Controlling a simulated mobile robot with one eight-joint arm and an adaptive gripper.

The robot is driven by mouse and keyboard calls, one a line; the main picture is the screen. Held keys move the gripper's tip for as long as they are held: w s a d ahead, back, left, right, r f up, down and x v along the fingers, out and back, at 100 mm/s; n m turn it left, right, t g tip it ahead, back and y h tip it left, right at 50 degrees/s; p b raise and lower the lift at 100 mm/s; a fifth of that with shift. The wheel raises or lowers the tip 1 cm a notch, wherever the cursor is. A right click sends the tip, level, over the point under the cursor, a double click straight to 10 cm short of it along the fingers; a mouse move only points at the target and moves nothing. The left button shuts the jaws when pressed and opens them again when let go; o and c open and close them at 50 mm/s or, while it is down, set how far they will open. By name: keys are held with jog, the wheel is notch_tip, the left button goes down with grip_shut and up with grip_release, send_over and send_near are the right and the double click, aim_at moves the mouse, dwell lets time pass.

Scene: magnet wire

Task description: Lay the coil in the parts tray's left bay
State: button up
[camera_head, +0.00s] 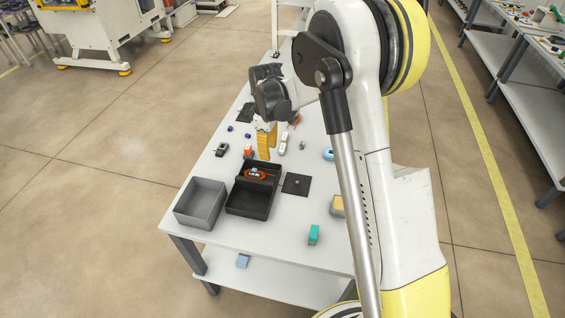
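The black parts tray (246,209) stands on the light table and has a far part and a near part. A small orange-red ring that looks like the coil (247,174) lies in the far part, with a pale blue bit at its middle. The near part looks empty. I cannot tell which part is the left bay. My gripper (265,153) points down beyond the tray, its yellow fingers apart from the ring in the picture. The fingers are too small and overlapped to show whether they are open or shut.
An empty grey bin (198,209) stands left of the tray. A dark flat plate (296,184) lies to its right. A teal block (314,235) is near the front, and several small parts lie at the back. The table (250,235) is clear in front of the tray.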

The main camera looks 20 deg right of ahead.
jog(key=s+r+m+t, duration=0.5)
jog(key=s+r+m, duration=0.2)
jog(key=s+r, duration=1.15)
jog(key=s+m+t, duration=0.2)
jog(key=s+m, duration=0.1)
jog(key=s, duration=0.6)
jog(key=shift+f+m, duration=0.3)
jog(key=shift+f, duration=0.05)
dwell(1.3)
